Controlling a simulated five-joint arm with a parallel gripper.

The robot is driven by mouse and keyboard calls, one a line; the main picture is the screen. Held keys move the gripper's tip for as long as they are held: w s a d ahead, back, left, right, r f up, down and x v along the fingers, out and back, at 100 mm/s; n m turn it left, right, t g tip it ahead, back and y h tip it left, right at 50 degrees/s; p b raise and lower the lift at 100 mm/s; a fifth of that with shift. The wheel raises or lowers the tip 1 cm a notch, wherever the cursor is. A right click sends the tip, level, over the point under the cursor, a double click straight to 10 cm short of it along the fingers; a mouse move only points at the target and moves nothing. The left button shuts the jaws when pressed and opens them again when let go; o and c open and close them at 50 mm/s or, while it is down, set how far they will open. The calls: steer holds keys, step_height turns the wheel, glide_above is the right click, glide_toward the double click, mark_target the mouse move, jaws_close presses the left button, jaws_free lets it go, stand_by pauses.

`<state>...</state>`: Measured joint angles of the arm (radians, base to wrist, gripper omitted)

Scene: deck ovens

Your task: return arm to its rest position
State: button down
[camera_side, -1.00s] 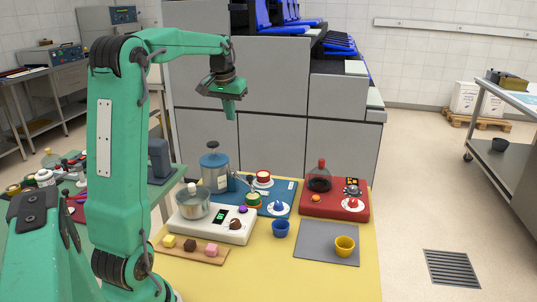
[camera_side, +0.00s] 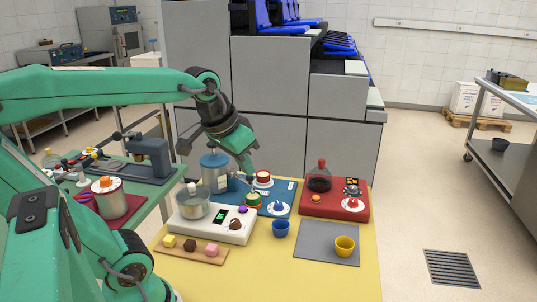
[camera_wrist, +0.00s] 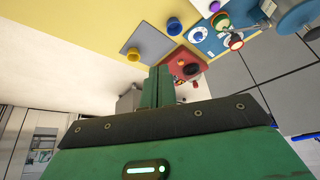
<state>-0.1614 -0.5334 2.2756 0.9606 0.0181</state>
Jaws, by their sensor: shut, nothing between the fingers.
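My gripper (camera_side: 251,170) is shut and empty. In the side view it hangs at the end of my green arm, pointing down and to the right.
A green side table stands left.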

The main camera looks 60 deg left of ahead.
steer(key=s+d+f+m, duration=0.1)
steer(key=s+d+f, duration=0.2)
steer(key=s+d, duration=0.1)
steer(key=shift+s+d+f+m+t+h, duration=0.3)
steer(key=shift+s+f+h, duration=0.1)
steer(key=shift+s, duration=0.1)
stand_by(1.2)
